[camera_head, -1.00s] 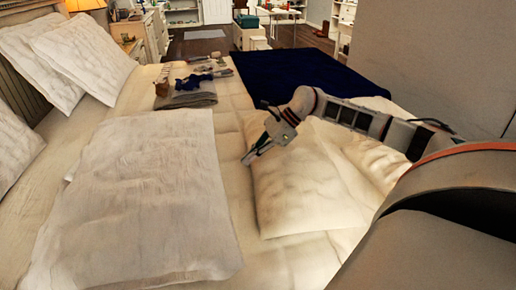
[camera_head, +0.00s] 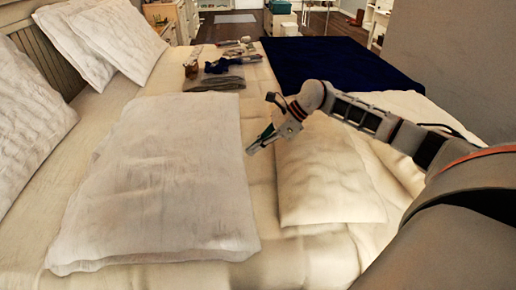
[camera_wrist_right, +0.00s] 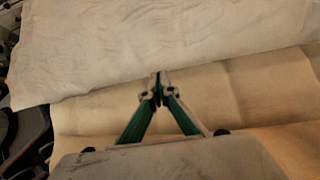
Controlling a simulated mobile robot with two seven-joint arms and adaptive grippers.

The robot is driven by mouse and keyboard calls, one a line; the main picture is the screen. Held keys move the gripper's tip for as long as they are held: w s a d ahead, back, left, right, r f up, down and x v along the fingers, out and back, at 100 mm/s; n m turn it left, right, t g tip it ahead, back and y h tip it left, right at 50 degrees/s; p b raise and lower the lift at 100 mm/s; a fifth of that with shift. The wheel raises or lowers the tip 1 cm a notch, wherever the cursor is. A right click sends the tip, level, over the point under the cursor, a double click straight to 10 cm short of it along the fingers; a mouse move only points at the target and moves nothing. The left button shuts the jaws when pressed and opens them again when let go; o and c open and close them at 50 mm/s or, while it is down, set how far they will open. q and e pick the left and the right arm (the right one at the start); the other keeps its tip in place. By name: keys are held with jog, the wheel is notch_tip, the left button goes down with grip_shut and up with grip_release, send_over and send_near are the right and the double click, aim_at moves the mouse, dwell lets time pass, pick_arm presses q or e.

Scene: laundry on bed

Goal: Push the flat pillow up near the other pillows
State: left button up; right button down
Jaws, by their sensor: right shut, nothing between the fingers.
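A large white flat pillow (camera_head: 160,185) lies on the bed at the left centre of the head view. Other white pillows (camera_head: 115,40) lean near the headboard at the upper left, with another pillow (camera_head: 30,125) at the left edge. My right gripper (camera_head: 251,150) is shut and empty, its tips just beside the flat pillow's right edge. In the right wrist view the shut fingertips (camera_wrist_right: 158,76) point at the edge of the flat pillow (camera_wrist_right: 150,45); I cannot tell whether they touch. My left gripper is not in view.
A cream pillow (camera_head: 325,175) lies right of my right gripper, beneath its arm. Folded clothes (camera_head: 213,84) and small items lie at the far side of the bed, near a dark blue blanket (camera_head: 325,68). Bare sheet separates the flat pillow from the headboard pillows.

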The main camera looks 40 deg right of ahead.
aim_at(171, 148)
jog(key=w+a, duration=0.4)
jog(key=a, duration=0.2)
jog(key=w+a, duration=0.4)
jog(key=a, duration=0.2)
jog(key=w+a+b, duration=0.1)
jog(key=w+a, duration=0.3)
jog(key=a, duration=0.3)
jog(key=shift+f, duration=0.1)
jog(key=shift+w+a, duration=0.15)
jog(key=shift+a, duration=0.1)
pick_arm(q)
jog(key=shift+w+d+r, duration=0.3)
